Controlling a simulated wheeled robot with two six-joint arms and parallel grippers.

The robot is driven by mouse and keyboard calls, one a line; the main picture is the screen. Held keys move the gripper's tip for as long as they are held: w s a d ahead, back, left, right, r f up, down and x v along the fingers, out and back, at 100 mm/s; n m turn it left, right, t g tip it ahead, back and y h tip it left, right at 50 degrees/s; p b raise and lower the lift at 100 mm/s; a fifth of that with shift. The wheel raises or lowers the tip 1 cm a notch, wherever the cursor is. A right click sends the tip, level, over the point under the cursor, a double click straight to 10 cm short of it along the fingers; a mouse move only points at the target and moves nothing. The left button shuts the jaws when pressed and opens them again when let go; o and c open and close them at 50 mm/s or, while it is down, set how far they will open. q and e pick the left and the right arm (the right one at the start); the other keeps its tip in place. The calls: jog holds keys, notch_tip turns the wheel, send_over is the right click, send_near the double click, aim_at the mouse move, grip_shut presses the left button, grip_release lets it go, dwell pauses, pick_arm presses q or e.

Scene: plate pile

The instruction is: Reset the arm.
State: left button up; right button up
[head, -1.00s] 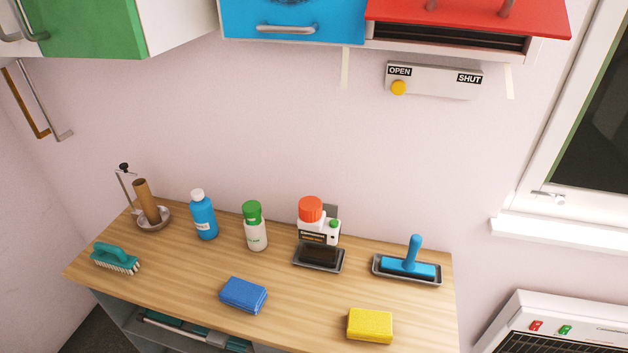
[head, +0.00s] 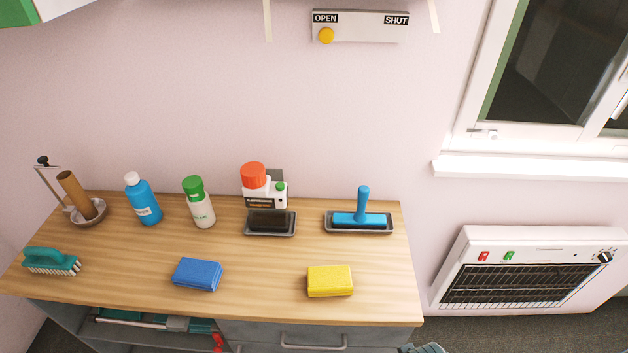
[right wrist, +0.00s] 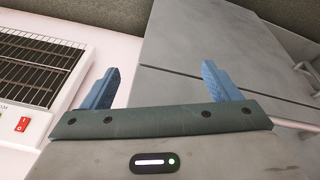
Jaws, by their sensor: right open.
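My right gripper (right wrist: 165,88) shows in the right wrist view with its two blue fingers wide apart and nothing between them. Grey cabinet fronts (right wrist: 210,45) lie beyond the fingers. In the head view, only a small blue-grey part, likely of my right gripper (head: 428,348), shows at the bottom edge, below the counter's front right corner. My left arm and gripper are not in view.
The wooden counter (head: 250,290) holds a green brush (head: 50,262), several bottles, a blue sponge (head: 197,274), a yellow sponge (head: 330,281) and a blue-handled tool (head: 362,210) on a tray. A heater (head: 530,270) is on the wall at right; it also shows in the right wrist view (right wrist: 40,65).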

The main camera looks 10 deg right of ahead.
jog(key=s+d+f+b, duration=0.1)
jog(key=s+f+b, duration=0.2)
jog(key=f, duration=1.5)
jog(key=s+f+g+b, duration=0.1)
jog(key=s+f+b, duration=0.1)
jog(key=s+f, duration=0.7)
jog(key=s+d+f+b, duration=0.1)
jog(key=s+f+b, duration=0.1)
jog(key=s+f, duration=0.7)
notch_tip(320, 180, down, 5)
jog(key=shift+s+d+f+g, duration=0.15)
jog(key=shift+d+g, duration=0.1)
jog(key=shift+g, duration=0.15)
jog(key=shift+o, duration=0.5)
